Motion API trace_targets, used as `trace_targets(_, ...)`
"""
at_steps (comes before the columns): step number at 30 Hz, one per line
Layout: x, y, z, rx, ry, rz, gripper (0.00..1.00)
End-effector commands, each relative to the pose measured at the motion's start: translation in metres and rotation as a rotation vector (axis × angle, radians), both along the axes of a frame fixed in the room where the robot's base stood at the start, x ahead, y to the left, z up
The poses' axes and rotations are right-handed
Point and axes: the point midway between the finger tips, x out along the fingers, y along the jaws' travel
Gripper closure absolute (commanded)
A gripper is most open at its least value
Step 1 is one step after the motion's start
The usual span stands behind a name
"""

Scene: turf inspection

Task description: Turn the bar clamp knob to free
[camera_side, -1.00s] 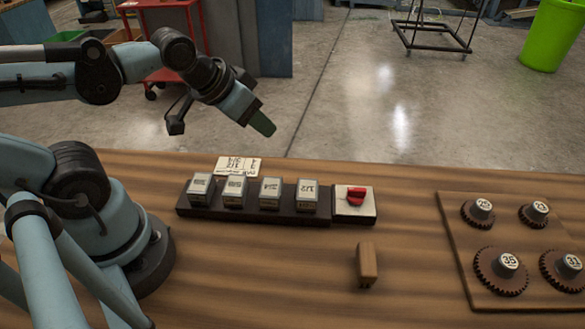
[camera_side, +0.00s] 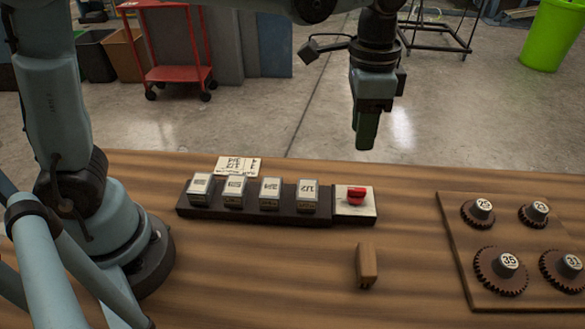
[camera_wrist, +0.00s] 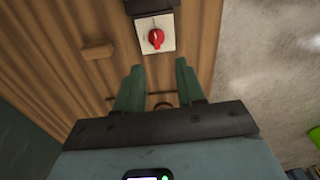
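The red bar clamp knob (camera_side: 356,195) sits on a pale square plate (camera_side: 365,209) at the right end of a dark rail (camera_side: 318,219). In the wrist view the red knob (camera_wrist: 156,38) shows from above, with a white pointer mark on it. My gripper (camera_side: 366,140) hangs above and beyond the knob, pointing down and not touching it. In the wrist view my gripper's two green fingers (camera_wrist: 160,85) stand wide apart with nothing between them.
Several labelled blocks (camera_side: 235,190) stand on the rail, with a written card (camera_side: 238,165) behind. A small wooden block (camera_side: 366,264) stands in front of the knob plate. A board with numbered gears (camera_side: 455,235) lies at the right.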

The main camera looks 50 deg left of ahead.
Motion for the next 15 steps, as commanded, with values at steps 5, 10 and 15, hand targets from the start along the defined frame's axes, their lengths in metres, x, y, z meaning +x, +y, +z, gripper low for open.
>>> trace_targets(5, 0.003, -0.012, -0.005, 0.013, 0.032, -0.043, 0.62)
trace_targets(10, 0.003, -0.012, -0.017, 0.015, 0.033, -0.045, 0.62)
trace_targets(15, 0.003, -0.012, -0.043, 0.014, 0.033, -0.043, 0.62)
